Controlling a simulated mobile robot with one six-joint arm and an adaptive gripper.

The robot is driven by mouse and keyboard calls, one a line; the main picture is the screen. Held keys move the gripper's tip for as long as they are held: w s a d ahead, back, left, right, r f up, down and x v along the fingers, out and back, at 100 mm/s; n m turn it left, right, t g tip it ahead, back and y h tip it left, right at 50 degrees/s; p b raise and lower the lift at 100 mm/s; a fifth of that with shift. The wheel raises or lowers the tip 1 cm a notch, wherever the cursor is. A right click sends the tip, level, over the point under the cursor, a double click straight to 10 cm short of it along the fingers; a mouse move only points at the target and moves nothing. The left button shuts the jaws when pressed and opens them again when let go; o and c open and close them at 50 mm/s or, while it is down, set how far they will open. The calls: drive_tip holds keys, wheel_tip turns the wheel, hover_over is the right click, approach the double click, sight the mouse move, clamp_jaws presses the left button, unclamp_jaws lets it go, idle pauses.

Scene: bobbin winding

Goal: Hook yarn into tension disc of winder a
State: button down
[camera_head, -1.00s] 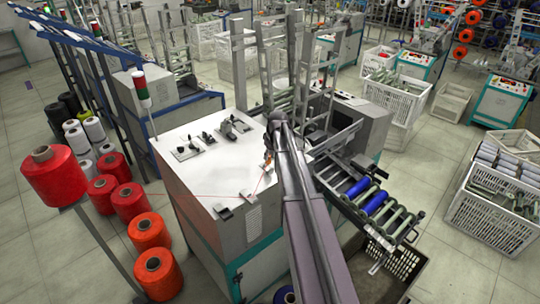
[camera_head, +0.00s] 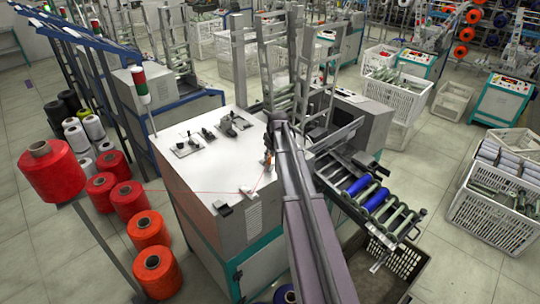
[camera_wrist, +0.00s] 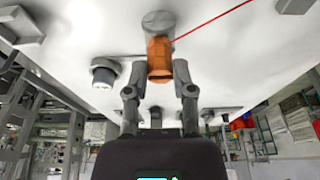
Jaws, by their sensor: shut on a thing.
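My gripper (camera_wrist: 160,85) is shut on a small orange piece (camera_wrist: 159,59), which stands between its fingertips. The red yarn (camera_wrist: 215,22) runs from the orange piece up to the right. In the head view the yarn (camera_head: 180,192) comes from the left to a small light guide (camera_head: 247,191), then bends up to the orange piece (camera_head: 268,158). My arm hides most of the gripper there. A round grey disc (camera_wrist: 158,18) lies just beyond the orange piece; I cannot tell whether they touch. Dark fittings (camera_head: 228,126) stand on the white winder top (camera_head: 200,175).
A red cone (camera_head: 50,172) stands on a post at left, with several more cones on the floor. A rack with blue and green bobbins (camera_head: 376,198) lies right of my arm. A signal lamp (camera_head: 140,85) rises behind the winder. A dark fitting (camera_wrist: 104,72) sits left of my gripper.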

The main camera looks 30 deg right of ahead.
drive_tip(key=shift+f, duration=0.35)
drive_tip(key=shift+d+r, duration=0.1)
drive_tip(key=shift+d, duration=0.05)
drive_tip(key=shift+w+d+r, duration=0.1)
drive_tip(key=shift+w+d, duration=0.1)
drive_tip(key=shift+d, duration=0.55)
drive_tip(key=shift+w+d, duration=0.25)
drive_tip(key=shift+d, duration=0.5)
drive_tip(key=shift+w+d+r, duration=0.1)
drive_tip(key=shift+w+d, duration=0.1)
drive_tip(key=shift+d, duration=0.55)
drive_tip(key=shift+r, duration=0.1)
drive_tip(key=shift+w+d+r+p, duration=0.1)
drive_tip(key=shift+d+r+p, duration=0.15)
drive_tip(key=shift+r+p, duration=0.9)
drive_tip(key=shift+d+r+p, duration=0.25)
drive_tip(key=shift+r+p, duration=0.8)
drive_tip(key=shift+p, duration=0.1)
